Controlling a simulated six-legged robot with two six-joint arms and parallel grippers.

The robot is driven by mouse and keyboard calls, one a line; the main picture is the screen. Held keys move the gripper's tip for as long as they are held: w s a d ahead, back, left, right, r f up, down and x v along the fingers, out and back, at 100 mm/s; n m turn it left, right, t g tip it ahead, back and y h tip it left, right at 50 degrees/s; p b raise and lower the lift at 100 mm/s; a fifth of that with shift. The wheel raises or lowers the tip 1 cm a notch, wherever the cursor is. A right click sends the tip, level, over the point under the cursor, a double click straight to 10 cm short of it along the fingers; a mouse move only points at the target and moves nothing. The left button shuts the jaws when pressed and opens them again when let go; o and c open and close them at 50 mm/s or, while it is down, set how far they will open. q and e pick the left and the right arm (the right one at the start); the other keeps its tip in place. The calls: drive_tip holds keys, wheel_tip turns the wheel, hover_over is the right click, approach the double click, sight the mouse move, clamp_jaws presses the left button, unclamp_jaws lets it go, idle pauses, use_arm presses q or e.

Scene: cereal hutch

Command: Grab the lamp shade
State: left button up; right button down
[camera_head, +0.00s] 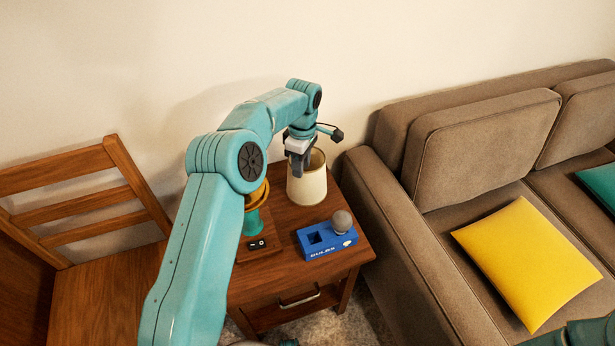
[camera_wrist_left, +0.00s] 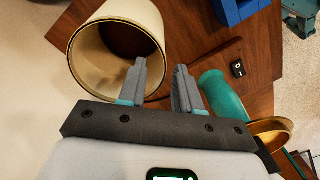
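The cream lamp shade (camera_head: 310,188) stands on the wooden side table near the wall, its open top facing up. My left gripper (camera_head: 299,172) is at the shade's left rim, pointing down. In the left wrist view the shade (camera_wrist_left: 152,22) is at the upper left, and the two grey fingers (camera_wrist_left: 162,72) are apart with nothing held between them. One finger overlaps the shade's rim in that view; I cannot tell whether it touches or reaches inside. My right gripper does not show.
The teal lamp base (camera_head: 253,222) with a gold ring stands left of the shade, partly behind my left arm. A blue bulb box (camera_head: 318,246) holding a grey bulb (camera_head: 342,221) is in front. A wooden chair (camera_head: 85,200) and brown sofa (camera_head: 395,235) flank the table.

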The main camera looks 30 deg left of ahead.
sight(299, 185)
use_arm(q)
drive_tip(key=f, duration=0.5)
drive_tip(key=shift+s+a+f, duration=0.15)
drive_tip(key=shift+s+f, duration=0.25)
clamp_jaws()
